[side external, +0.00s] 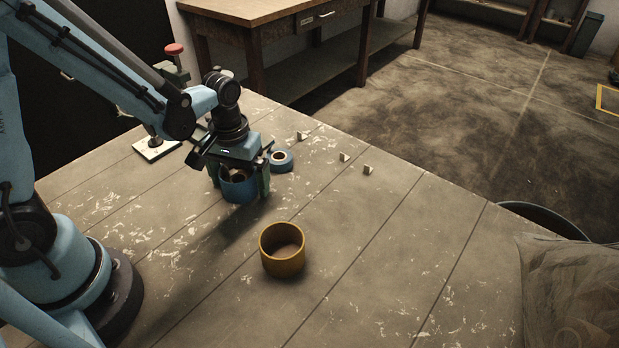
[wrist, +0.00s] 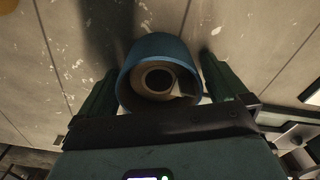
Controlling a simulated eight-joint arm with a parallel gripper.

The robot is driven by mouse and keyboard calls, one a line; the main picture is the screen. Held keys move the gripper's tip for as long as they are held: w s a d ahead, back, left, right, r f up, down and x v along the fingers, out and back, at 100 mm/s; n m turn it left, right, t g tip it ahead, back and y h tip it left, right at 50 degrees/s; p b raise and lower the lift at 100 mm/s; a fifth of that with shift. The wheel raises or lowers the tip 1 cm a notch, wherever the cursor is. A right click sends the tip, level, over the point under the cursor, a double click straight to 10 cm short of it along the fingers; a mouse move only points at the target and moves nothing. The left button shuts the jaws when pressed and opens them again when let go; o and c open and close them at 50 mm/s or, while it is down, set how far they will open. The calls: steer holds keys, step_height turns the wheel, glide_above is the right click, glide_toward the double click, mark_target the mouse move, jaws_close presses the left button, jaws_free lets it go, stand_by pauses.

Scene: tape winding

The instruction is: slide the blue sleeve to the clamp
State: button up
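The blue sleeve (side external: 239,190) is a short, wide ring on the table under my gripper (side external: 240,180); it also shows in the wrist view (wrist: 160,48). The green fingers are on either side of it; whether they press on it or stand just clear I cannot tell. In the wrist view a pale round core shows inside the blue ring. A red-knobbed device (side external: 174,50), which looks like the clamp, stands behind my arm at the table's far left. My arm partly hides it and its white base plate (side external: 157,148).
A yellow ring (side external: 283,262) stands on the table in front of my gripper. A small blue tape roll (side external: 281,160) lies just beyond my gripper, right of it. Several small pale blocks (side external: 344,157) lie near the far edge.

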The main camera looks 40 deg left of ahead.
mark_target(229, 198)
steer(key=shift+r, duration=0.1)
step_height(229, 198, up, 12)
stand_by(0.9)
steer(key=s+m+t, duration=0.1)
steer(key=t, duration=0.1)
steer(key=s+r+m+t, duration=0.1)
steer(key=m+t, duration=0.1)
steer(key=s+m+t, duration=0.1)
steer(key=t, duration=0.2)
steer(key=shift+s+d+r, duration=0.1)
steer(key=shift+s+r, duration=0.1)
steer(key=shift+r, duration=0.05)
stand_by(1.1)
